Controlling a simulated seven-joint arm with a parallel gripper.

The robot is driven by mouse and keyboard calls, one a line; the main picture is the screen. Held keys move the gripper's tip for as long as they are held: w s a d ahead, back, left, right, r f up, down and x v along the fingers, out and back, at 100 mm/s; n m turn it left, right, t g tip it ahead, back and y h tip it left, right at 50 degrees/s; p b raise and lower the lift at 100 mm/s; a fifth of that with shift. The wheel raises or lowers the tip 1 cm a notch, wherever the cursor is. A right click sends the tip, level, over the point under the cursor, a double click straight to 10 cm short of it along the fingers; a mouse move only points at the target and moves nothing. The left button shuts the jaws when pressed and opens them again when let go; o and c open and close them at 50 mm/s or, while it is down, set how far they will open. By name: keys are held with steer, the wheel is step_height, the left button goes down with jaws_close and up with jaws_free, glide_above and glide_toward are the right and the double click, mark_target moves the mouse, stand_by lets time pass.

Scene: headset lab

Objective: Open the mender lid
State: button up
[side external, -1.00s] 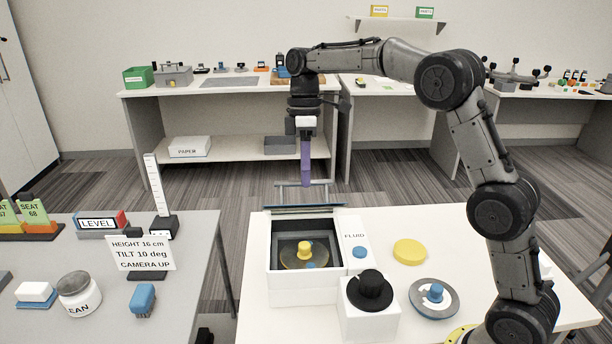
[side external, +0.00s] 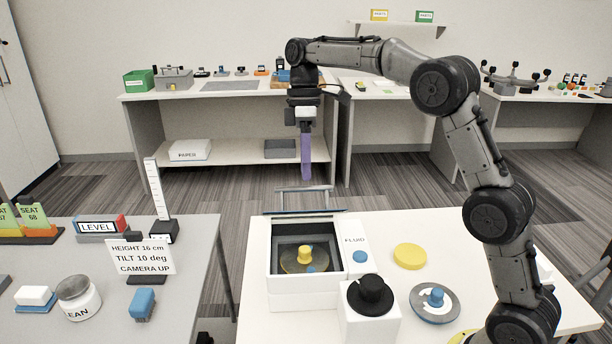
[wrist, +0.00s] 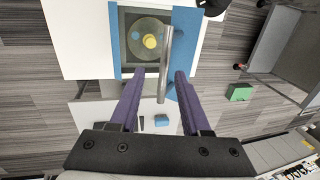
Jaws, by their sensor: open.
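The mender is a white box (side external: 303,297) on the white table in the side view. Its lid (side external: 300,213) stands raised at the far edge, seen nearly edge-on, with a grey bar handle (side external: 303,189) beyond it. The box's inside is exposed and holds a clear disc with a yellow knob (side external: 305,254). My gripper (side external: 306,176) points down just above the handle, its purple fingers apart. In the wrist view, my open gripper (wrist: 160,73) shows the handle (wrist: 166,62) between its fingertips in the picture, with no visible grip. The blue lid (wrist: 187,40) is beside it.
A white block with a black knob (side external: 370,293) stands right of the box's front. A disc with a blue knob (side external: 435,300) and a yellow disc (side external: 409,256) lie to the right. A grey table (side external: 205,290) with a sign (side external: 142,257) is at left.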

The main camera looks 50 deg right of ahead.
steer(key=v, duration=0.4)
steer(key=shift+d+r, duration=0.1)
steer(key=shift+r, duration=0.05)
